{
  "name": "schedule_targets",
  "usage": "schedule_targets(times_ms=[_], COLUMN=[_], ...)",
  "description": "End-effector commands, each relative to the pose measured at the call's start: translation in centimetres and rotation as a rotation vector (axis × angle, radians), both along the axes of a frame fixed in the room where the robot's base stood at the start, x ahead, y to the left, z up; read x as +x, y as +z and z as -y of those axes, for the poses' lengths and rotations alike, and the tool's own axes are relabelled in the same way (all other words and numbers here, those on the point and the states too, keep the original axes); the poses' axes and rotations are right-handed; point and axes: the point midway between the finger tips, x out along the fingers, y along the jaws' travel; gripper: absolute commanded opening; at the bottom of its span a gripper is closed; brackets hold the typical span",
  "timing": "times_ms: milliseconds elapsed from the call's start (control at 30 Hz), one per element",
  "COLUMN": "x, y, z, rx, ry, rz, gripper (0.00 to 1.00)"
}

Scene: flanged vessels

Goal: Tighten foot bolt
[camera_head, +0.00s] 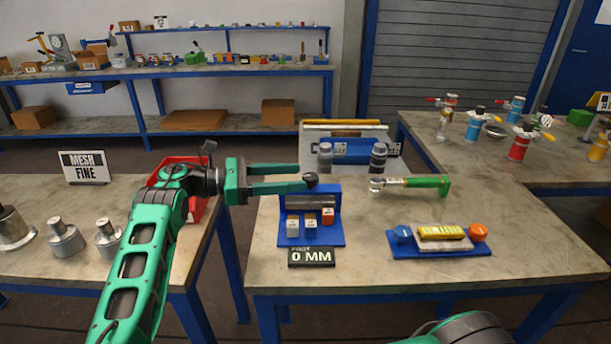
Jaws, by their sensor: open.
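My gripper (299,177) is open, its two green fingers pointing right over the left part of the central table. A dark round knob (311,180) shows at the fingertips, above a blue stand; I cannot tell whether the fingers touch it. The blue stand (322,239) has a grey bar and several small blocks in front. A black display (311,257) before it reads "0 MM". A tool with a green handle (425,183) and a metal head lies to the right. I cannot make out which part is the foot bolt.
A grey and blue unit (350,152) with two dark-topped cylinders stands at the table's back. A blue tray (440,252) with a yellow block and two knobs sits front right. A red bin (198,208) and metal vessels (66,243) are left. The table's right side is clear.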

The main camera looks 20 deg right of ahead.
Motion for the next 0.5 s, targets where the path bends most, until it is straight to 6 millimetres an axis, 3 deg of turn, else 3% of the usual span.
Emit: schedule_targets(times_ms=[200, 500], x=[-0.3, -0.9], y=[-2.9, -4.3], z=[-0.1, -1.4], rx=[-0.011, -0.059], ry=[0.351, 0.678], rz=[0.013, 0.014], gripper=[0.51, 0.51])
